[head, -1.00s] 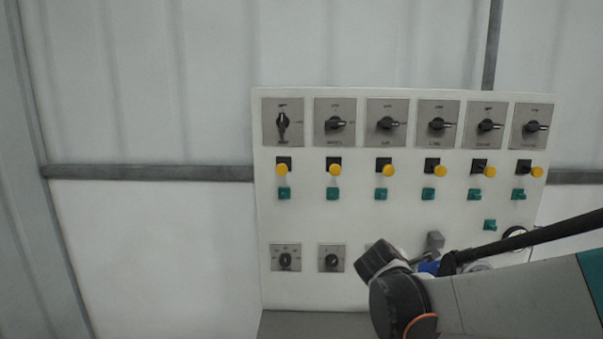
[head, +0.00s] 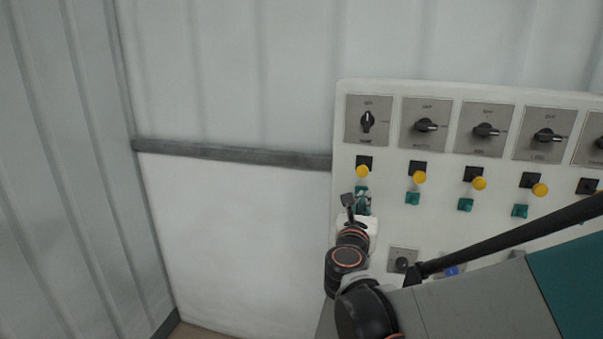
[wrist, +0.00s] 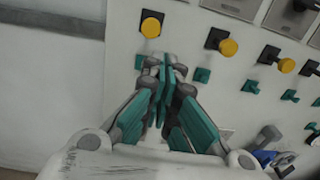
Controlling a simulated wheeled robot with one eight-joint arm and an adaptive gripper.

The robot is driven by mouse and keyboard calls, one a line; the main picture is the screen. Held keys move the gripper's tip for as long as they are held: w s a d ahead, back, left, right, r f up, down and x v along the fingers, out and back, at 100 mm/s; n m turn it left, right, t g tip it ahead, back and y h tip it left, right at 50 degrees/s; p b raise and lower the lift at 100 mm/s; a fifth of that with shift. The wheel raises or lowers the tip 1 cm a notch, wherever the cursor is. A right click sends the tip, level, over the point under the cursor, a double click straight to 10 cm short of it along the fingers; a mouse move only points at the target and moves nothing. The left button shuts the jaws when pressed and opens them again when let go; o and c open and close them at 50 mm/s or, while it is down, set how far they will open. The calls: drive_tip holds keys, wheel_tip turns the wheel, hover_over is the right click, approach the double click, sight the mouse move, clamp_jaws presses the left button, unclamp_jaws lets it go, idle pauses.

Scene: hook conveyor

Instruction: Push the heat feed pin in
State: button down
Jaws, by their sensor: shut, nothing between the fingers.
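A white panel (head: 348,100) carries a row of yellow knobs, each standing out from a black square plate. The leftmost yellow knob (head: 362,171) also shows in the wrist view (wrist: 151,27). My gripper (head: 362,204) is shut and empty in front of the panel's left column, just below the leftmost yellow knob. In the wrist view its closed fingertips (wrist: 164,66) are beside the leftmost green block (wrist: 139,62) and partly cover that area. I cannot tell whether they touch the panel.
Black rotary switches (head: 367,121) run along the top of the panel. Green blocks (head: 412,198) sit under the yellow knobs. A lower rotary switch (head: 402,263) is partly behind my arm. A grey rail (head: 235,152) crosses the wall on the left, where there is free room.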

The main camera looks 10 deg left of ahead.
sight(362, 177)
drive_tip(key=shift+s+a+r+n+y, duration=0.2)
drive_tip(key=shift+s+a+n+y, duration=0.1)
drive_tip(key=shift+s+a, duration=0.7)
drive_tip(key=w, duration=1.4)
drive_tip(key=shift+w+d, duration=0.15)
drive_tip(key=shift+d, duration=0.2)
drive_tip(key=w, duration=0.3)
drive_tip(key=shift+w+d+f, duration=0.1)
drive_tip(key=shift+w+f, duration=0.05)
drive_tip(key=shift+w, duration=0.15)
drive_tip(key=shift+s, duration=0.1)
